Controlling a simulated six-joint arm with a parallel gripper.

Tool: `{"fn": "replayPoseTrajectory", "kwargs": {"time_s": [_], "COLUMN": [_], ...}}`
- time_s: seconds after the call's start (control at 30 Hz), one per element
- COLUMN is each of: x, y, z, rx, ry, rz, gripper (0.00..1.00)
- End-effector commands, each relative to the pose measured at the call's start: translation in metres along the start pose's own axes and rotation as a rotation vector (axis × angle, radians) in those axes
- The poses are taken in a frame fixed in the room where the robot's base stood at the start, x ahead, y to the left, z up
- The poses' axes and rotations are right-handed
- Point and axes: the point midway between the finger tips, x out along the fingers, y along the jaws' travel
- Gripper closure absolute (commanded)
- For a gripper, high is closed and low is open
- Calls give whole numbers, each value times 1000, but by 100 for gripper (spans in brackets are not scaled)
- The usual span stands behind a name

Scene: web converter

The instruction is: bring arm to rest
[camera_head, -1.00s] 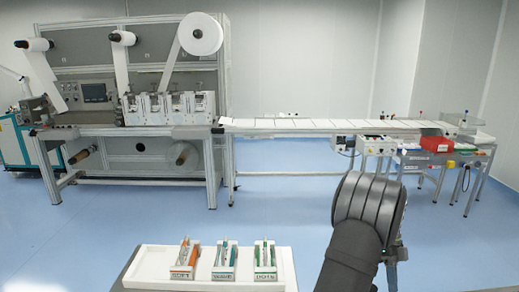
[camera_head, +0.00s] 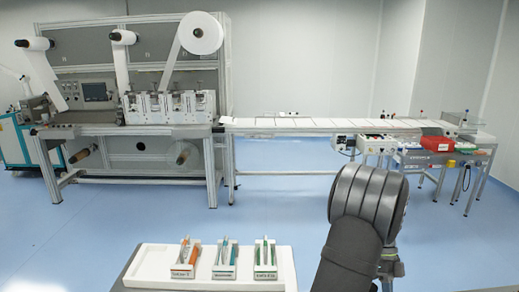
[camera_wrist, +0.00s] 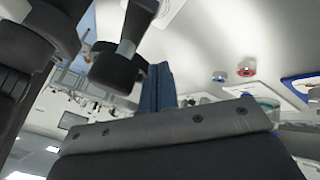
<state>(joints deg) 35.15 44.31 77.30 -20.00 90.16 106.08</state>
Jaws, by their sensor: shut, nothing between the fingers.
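My arm rises at the lower right of the head view, with its dark ribbed joint bent over in front of the floor. In the wrist view, my gripper (camera_wrist: 158,88) shows as two dark blue fingers close together beyond the grey bolted bracket. The fingers are shut with nothing between them. Dark links of my own arm fill the left of the wrist view and hide part of the room. My gripper is hard to make out in the head view.
A white tray (camera_head: 146,270) with several small holders of coloured tools stands at the bottom. The web converter (camera_head: 140,140) is at the back left. Its conveyor (camera_head: 320,126) runs right towards a red bin (camera_head: 437,144). Blue floor (camera_head: 290,200) lies clear between.

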Motion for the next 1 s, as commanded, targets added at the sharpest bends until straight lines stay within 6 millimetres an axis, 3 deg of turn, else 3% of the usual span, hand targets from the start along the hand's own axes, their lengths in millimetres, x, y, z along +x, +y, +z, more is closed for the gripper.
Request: {"fn": "replayPoseTrajectory", "kwargs": {"time_s": [0.33,0.6,0.9,1.0], "x": [-22,-76,-119,-100], "y": [-34,-37,-38,-36], "z": [-3,-5,-6,-6], "rx": [1,2,0,-1], "ry": [0,0,0,1], "rz": [-1,-3,-2,3], "gripper": [100,100,100,100]}}
